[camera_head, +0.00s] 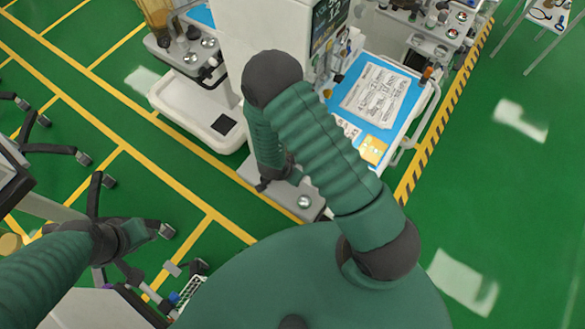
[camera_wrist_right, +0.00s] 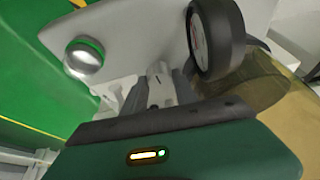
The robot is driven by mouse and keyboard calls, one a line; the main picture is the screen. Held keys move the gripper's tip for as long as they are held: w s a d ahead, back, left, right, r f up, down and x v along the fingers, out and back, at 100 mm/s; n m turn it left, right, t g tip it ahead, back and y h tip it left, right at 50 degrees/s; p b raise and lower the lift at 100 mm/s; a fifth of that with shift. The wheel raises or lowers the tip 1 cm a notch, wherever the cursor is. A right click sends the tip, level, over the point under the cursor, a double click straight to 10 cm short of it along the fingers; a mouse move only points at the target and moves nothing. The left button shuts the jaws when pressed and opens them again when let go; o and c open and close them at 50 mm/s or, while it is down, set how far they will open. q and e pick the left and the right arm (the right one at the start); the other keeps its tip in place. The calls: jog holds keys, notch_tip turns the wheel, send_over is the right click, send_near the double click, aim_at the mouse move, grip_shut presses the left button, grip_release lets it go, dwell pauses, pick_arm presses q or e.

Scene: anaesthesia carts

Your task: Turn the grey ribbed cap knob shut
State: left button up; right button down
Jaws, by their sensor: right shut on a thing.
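In the right wrist view my right gripper (camera_wrist_right: 160,92) is shut on a small light-grey piece, which I take to be the grey ribbed cap knob (camera_wrist_right: 156,70). The fingers cover most of it, so its ribs and how far it is turned cannot be made out. It sits against a pale grey housing (camera_wrist_right: 130,32). In the head view my right forearm hides the knob and the grip.
A black-rimmed round dial (camera_wrist_right: 215,40) stands close right of the grip. An amber clear canister (camera_wrist_right: 275,95) lies beyond it. A silver round part with a green ring (camera_wrist_right: 86,58) is left. A cart with a blue work surface (camera_head: 408,105) stands right of my arm.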

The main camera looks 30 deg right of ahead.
jog(key=shift+w+m, duration=0.1)
jog(key=shift+m, duration=0.2)
jog(key=c, duration=1.3)
grip_release()
jog(key=shift+c, duration=0.2)
jog(key=shift+o, duration=0.4)
jog(key=shift+a, duration=0.1)
jog(key=p+v, duration=0.4)
jog(key=v, duration=1.2)
jog(key=shift+r+p, duration=0.35)
jog(key=shift+w+a, duration=0.1)
